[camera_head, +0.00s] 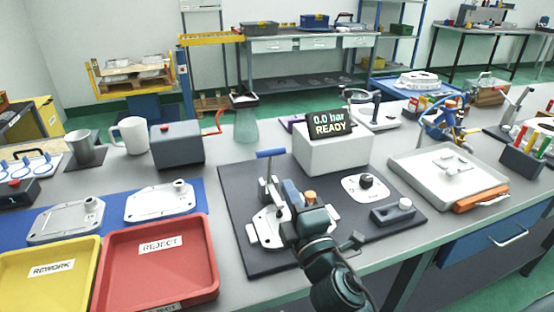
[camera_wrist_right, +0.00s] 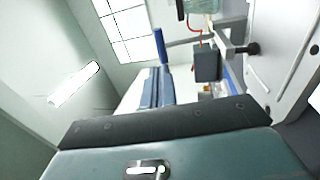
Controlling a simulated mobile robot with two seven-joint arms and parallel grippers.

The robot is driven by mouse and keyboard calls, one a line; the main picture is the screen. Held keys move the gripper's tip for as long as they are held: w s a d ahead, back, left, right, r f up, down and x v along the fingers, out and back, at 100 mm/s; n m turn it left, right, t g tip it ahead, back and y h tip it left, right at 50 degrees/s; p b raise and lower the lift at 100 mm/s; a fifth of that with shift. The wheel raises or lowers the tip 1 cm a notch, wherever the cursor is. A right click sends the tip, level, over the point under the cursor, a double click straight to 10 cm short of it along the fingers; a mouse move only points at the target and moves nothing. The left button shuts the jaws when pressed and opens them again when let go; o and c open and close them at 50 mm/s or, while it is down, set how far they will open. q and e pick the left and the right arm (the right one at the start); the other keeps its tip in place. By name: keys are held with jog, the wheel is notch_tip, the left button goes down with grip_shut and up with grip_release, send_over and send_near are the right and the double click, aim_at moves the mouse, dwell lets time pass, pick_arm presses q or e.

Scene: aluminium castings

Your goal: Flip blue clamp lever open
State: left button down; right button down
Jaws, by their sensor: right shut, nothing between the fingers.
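The blue clamp lever (camera_head: 270,153) is a short blue grip at the top of a metal toggle clamp (camera_head: 267,188), which stands at the left of a dark fixture plate (camera_head: 240,240). In the right wrist view the blue lever (camera_wrist_right: 160,46) shows just beyond my fingers. A pale casting (camera_head: 265,228) sits below the clamp, partly hidden by my arm. My right gripper (camera_head: 289,190) is shut and empty, to the right of and below the lever grip; it also shows in the wrist view (camera_wrist_right: 155,75). Contact with the clamp cannot be told. My left gripper is not in view.
A white box with a display reading "0.0 bar READY" (camera_head: 332,152) stands behind the plate. An orange knob (camera_head: 309,197) is close to my right gripper. A red reject tray (camera_head: 200,285) lies left; a grey tray (camera_head: 405,180) lies right.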

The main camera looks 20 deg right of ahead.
aim_at(272, 155)
jog(key=w, duration=0.3)
jog(key=w+r+p, duration=0.1)
jog(key=w, duration=0.2)
jog(key=shift+w+a+r, duration=0.1)
jog(key=shift+w+r, duration=0.1)
jog(key=shift+w, duration=0.8)
